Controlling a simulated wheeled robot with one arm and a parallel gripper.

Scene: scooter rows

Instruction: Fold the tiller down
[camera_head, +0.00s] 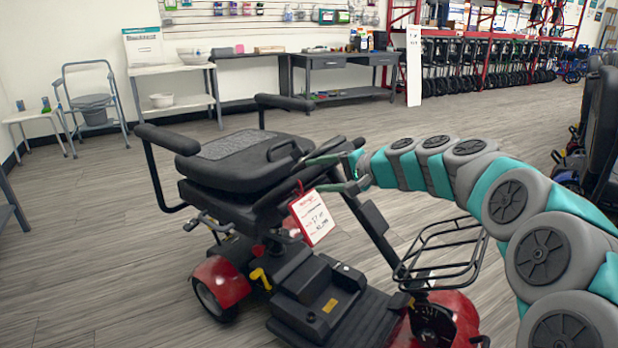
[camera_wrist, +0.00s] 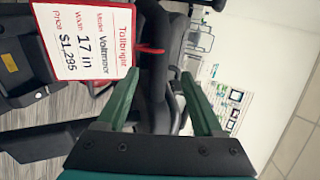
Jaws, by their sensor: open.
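The red and black scooter (camera_head: 330,300) stands in the middle of the head view. Its black tiller (camera_head: 384,240) slopes up from the red front end, leaning back toward the seat (camera_head: 245,155). The handlebar end is beside the seat's edge, partly hidden by my gripper (camera_head: 314,174). My gripper is open, its two green fingers pointing left at the handlebar. In the wrist view a black bar (camera_wrist: 157,60) lies between the fingertips; I cannot tell whether they touch it. A white and red price tag (camera_head: 312,217) hangs by a red tie below the handlebar.
A wire basket (camera_head: 440,250) is on the tiller's front side, close to my arm. A dark chair or scooter (camera_head: 602,130) stands at the right edge. Desks (camera_head: 345,60) and a commode chair (camera_head: 92,100) line the back wall.

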